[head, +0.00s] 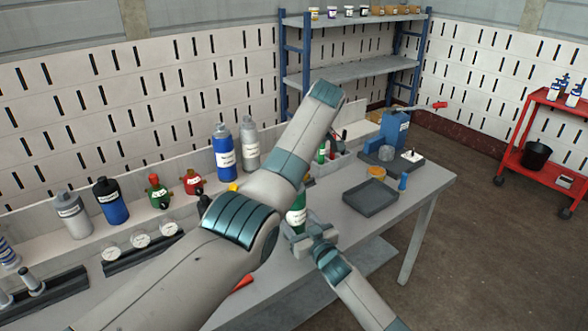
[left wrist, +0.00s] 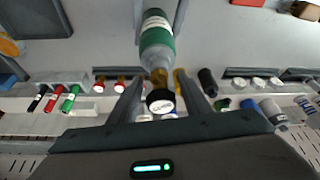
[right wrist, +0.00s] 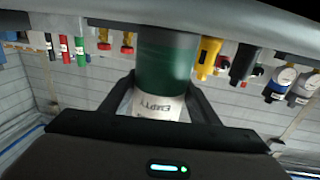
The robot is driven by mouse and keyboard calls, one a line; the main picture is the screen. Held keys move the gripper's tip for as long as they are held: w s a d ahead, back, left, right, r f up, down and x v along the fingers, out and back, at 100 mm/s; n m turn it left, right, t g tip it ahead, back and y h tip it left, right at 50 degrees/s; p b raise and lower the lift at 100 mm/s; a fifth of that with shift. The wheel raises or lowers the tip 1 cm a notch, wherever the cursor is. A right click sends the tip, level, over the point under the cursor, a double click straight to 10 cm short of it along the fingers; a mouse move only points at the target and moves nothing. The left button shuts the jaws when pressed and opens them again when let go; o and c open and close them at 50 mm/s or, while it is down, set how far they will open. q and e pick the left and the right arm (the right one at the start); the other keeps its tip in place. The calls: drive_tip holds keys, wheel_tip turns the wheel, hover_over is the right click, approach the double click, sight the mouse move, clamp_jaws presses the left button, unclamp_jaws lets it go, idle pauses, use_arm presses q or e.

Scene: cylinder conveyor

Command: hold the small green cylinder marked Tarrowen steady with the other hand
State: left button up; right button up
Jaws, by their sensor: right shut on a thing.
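The small green cylinder (head: 297,215) with a white label stands at the table's front side, partly behind my left arm. My right gripper (head: 312,241) is shut on it; the right wrist view shows the fingers either side of the green body (right wrist: 167,62) at its label. In the left wrist view, the cylinder (left wrist: 157,42) has a brass neck and a dark round end piece. My left gripper (left wrist: 160,80) is open, its fingers apart on both sides of that neck. In the head view my left arm hides this gripper.
A grey tray (head: 370,199) lies to the right on the table. Blue (head: 224,152) and grey (head: 250,145) bottles, small red and green bottles and gauges (head: 140,241) line the back. A blue machine (head: 394,128) stands at the far right end.

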use_arm(q)
drive_tip(key=shift+r, duration=1.25)
drive_tip(key=shift+m, duration=0.3)
drive_tip(key=m+t+h, duration=0.1)
drive_tip(key=m, duration=0.2)
drive_tip(key=shift+a+m, duration=0.1)
drive_tip(key=shift+m, duration=0.2)
drive_tip(key=shift+m+h, duration=0.5)
drive_tip(key=shift+m, duration=0.5)
drive_tip(key=m+h, duration=0.1)
drive_tip(key=m, duration=0.2)
drive_tip(key=shift+m+h, duration=0.6)
drive_tip(key=shift+m, duration=0.9)
